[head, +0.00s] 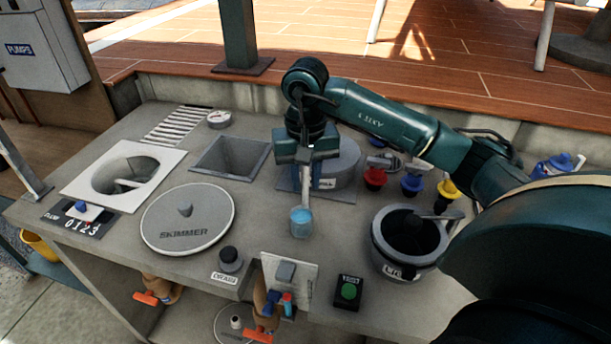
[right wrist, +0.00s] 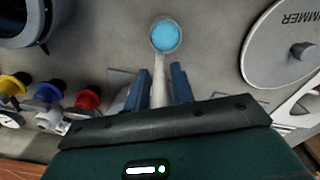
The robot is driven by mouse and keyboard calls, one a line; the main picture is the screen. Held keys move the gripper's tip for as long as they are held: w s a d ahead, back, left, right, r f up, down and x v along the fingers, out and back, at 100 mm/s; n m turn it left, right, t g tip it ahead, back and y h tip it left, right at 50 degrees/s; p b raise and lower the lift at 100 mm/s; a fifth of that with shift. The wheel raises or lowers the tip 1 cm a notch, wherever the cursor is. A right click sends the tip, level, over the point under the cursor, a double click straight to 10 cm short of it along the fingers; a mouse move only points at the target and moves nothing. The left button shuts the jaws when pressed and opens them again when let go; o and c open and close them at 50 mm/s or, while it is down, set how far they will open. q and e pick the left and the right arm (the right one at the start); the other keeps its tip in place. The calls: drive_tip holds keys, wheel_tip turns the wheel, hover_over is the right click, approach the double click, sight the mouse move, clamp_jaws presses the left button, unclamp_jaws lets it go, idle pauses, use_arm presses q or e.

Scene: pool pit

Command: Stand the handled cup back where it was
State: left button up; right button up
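The handled cup (head: 301,222) is small and pale, with blue inside and a long light handle. In the right wrist view the cup (right wrist: 165,36) shows from above, its handle running back between the fingers. My right gripper (head: 306,182) points down over the middle of the grey counter. Its two blue fingers (right wrist: 160,85) sit on either side of the handle and look shut on it. The cup is over bare counter; I cannot tell whether its bottom touches. My left gripper is not in view.
The round skimmer lid (head: 188,219) lies left of the cup. A grey bucket (head: 383,246) stands to the right. Red (head: 375,177), blue (head: 411,185) and yellow (head: 447,190) capped items stand behind it. A square opening (head: 230,157) lies behind left. A green button box (head: 348,291) is in front.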

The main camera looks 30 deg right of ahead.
drive_tip(key=shift+o, duration=1.2)
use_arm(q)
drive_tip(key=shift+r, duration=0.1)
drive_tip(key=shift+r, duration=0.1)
use_arm(e)
drive_tip(key=shift+r, duration=0.15)
wheel_tip(320, 180, up, 11)
drive_tip(key=shift+p, duration=0.5)
drive_tip(key=shift+r, duration=0.5)
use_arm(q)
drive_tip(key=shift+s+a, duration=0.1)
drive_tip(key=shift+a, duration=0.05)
